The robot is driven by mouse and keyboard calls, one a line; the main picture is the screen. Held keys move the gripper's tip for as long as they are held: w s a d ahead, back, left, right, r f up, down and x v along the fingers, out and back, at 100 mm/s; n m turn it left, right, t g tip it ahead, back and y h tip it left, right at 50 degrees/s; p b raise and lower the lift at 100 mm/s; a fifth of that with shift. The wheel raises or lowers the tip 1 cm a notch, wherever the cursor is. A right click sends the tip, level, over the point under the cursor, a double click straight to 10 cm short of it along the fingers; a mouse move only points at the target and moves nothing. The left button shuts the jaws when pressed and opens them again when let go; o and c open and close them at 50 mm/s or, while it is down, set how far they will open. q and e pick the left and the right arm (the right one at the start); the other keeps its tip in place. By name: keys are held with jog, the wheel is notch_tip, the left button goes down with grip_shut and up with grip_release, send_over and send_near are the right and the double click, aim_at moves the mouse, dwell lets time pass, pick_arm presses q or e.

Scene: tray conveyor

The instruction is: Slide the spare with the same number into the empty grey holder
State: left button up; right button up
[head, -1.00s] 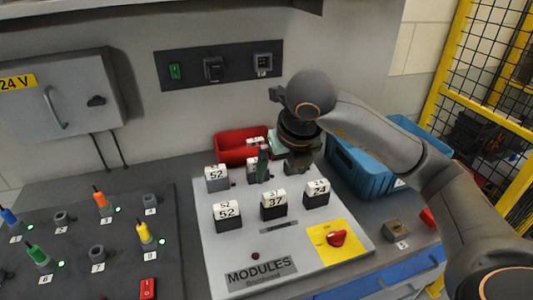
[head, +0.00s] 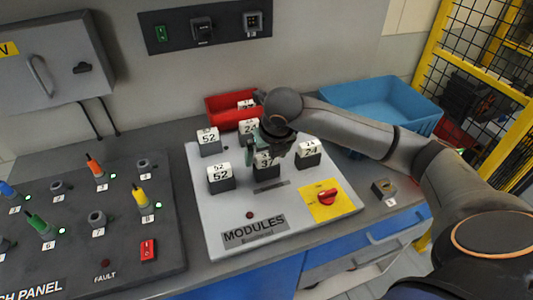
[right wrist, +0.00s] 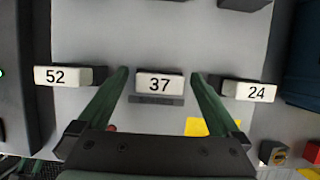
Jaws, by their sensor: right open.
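On the light grey MODULES board (head: 215,225) a front row of modules reads 52 (head: 220,178), 37 (head: 266,170) and 24 (head: 309,154). Behind them stand another 52 (head: 208,141) at the left and a white-topped module (head: 248,127) in the middle. The back right spot is hidden by my right arm, so I cannot make out the empty grey holder. My right gripper (head: 270,146) is over the front 37. In the right wrist view its open fingers (right wrist: 158,75) are either side of the 37 module (right wrist: 159,84), apart from it. My left gripper is not in view.
A red bin (head: 220,107) holding a white-topped block stands behind the board, with a blue bin (head: 375,93) at the right. A switch panel (head: 100,255) with coloured plugs lies at the left. A yellow plate with a red knob (head: 327,197) is at front right.

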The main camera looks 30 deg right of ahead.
aim_at(267, 155)
jog(key=c, duration=1.4)
jog(key=shift+r, duration=0.2)
jog(key=shift+r+p, duration=0.8)
jog(key=shift+r, duration=1.5)
jog(key=shift+r, duration=0.15)
jog(key=shift+r, duration=1.95)
